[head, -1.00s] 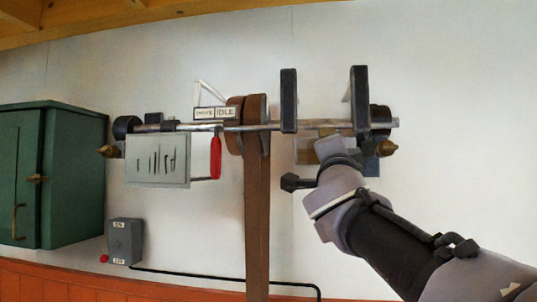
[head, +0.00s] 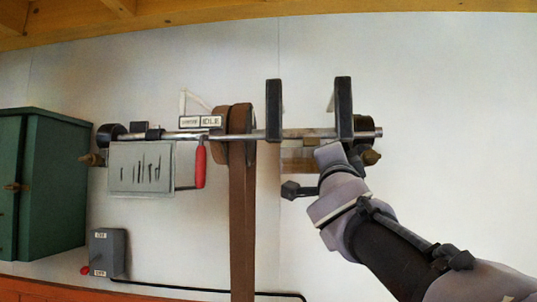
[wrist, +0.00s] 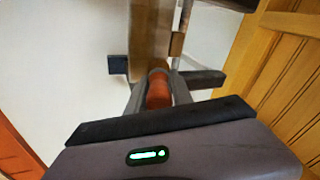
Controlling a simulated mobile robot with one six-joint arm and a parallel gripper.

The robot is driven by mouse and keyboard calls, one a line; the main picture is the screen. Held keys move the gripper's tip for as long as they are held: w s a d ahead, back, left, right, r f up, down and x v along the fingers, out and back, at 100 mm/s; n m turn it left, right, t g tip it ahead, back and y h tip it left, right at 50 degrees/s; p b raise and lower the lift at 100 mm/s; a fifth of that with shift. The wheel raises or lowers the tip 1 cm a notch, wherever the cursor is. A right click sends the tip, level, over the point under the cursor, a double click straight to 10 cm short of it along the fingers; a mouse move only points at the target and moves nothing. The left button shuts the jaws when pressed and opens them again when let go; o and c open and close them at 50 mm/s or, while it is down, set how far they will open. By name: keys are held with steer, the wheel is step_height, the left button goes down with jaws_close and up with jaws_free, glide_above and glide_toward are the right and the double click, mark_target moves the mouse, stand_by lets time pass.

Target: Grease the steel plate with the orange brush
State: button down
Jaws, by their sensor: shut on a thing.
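My gripper (wrist: 158,90) is shut on an orange-red rounded piece (wrist: 158,92) in the wrist view. It looks like the orange brush's handle, but I cannot see bristles. In the head view my wrist (head: 338,172) hides the fingers, just below the right part of the steel shaft. A grey steel-looking plate (head: 140,180) with dark strokes hangs under the shaft's left part. It is well left of my gripper, and I cannot tell if it is the task's plate.
The shaft carries brown pulleys (head: 221,122), a belt (head: 243,225) and black hangers (head: 274,110). A red handle (head: 200,166) hangs beside the plate. A tan block (wrist: 150,35) lies close ahead of my fingers. A green cabinet (head: 58,190) and switch box (head: 107,252) are left.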

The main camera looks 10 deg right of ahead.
steer(key=shift+w+a, duration=0.15)
steer(key=shift+a, duration=0.35)
steer(key=shift+w+a+p, duration=0.3)
steer(key=shift+a+p, duration=0.15)
steer(key=shift+a, duration=0.5)
steer(key=shift+w+a+p, duration=0.3)
steer(key=shift+a+p, duration=0.1)
steer(key=shift+a, duration=0.5)
steer(key=shift+w+a+p, duration=0.3)
steer(key=shift+a+p, duration=0.15)
steer(key=shift+a, duration=0.5)
steer(key=shift+w+a+p, duration=0.2)
steer(key=shift+w+a, duration=0.05)
steer(key=shift+a, duration=0.5)
steer(key=shift+w+a+p, duration=0.15)
steer(key=shift+w+a, duration=0.05)
steer(key=shift+a, duration=0.55)
steer(key=shift+w+a+p, duration=0.2)
steer(key=shift+w+a, duration=0.05)
steer(key=shift+a, duration=0.5)
steer(key=shift+d, duration=0.1)
steer(key=shift+s, duration=0.1)
